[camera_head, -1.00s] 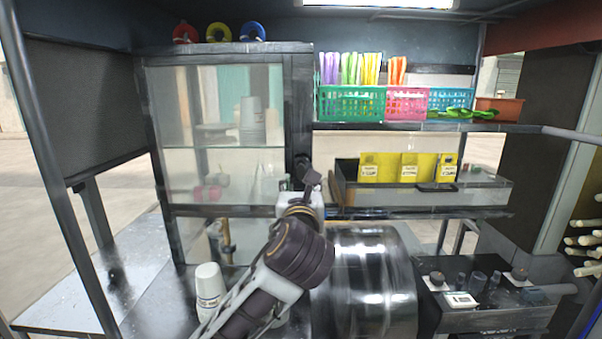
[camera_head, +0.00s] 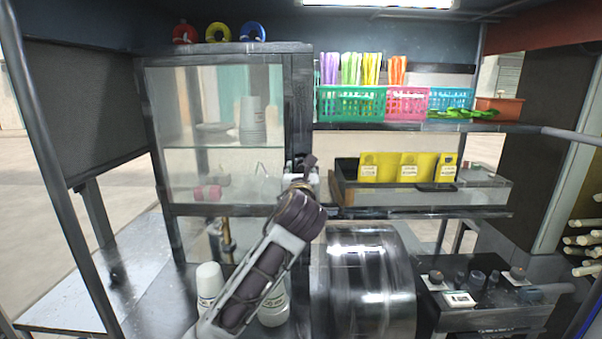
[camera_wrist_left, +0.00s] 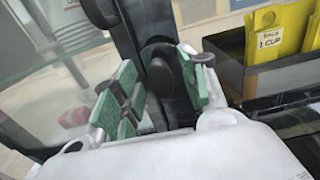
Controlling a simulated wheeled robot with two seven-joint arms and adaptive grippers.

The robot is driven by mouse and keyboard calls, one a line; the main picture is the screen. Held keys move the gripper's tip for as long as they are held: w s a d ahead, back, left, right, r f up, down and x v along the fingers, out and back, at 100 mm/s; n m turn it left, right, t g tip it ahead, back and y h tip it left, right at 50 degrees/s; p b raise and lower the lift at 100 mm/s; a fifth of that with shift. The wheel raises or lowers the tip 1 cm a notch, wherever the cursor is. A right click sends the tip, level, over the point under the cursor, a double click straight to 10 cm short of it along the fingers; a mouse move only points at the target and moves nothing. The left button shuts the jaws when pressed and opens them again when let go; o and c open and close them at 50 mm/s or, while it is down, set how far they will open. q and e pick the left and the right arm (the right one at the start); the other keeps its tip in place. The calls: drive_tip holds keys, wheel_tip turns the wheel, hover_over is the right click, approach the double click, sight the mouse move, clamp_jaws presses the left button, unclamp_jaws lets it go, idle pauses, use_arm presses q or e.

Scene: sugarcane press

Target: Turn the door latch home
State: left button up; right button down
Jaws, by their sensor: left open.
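The glass-fronted cabinet door (camera_head: 235,209) has a dark frame and looks closed in the head view. The door latch (camera_wrist_left: 158,58) is a dark rounded knob on the dark upright frame in the left wrist view. A dark lower part of it (camera_wrist_left: 160,78) reaches down between my fingers. My left gripper (camera_wrist_left: 160,92) is open, with green pads on either side of the latch's lower part; I cannot tell whether they touch it. In the head view my left gripper (camera_head: 302,170) is at the door's right edge, and the latch is mostly hidden there. My right gripper is not in view.
A black tray with yellow packets (camera_head: 408,167) stands right of the latch, close to my gripper. A shiny metal drum (camera_head: 365,285) sits below it. Coloured baskets (camera_head: 350,103) fill the upper shelf.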

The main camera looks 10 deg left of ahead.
use_arm(q)
drive_tip(key=shift+w, duration=0.15)
clamp_jaws()
idle(0.4)
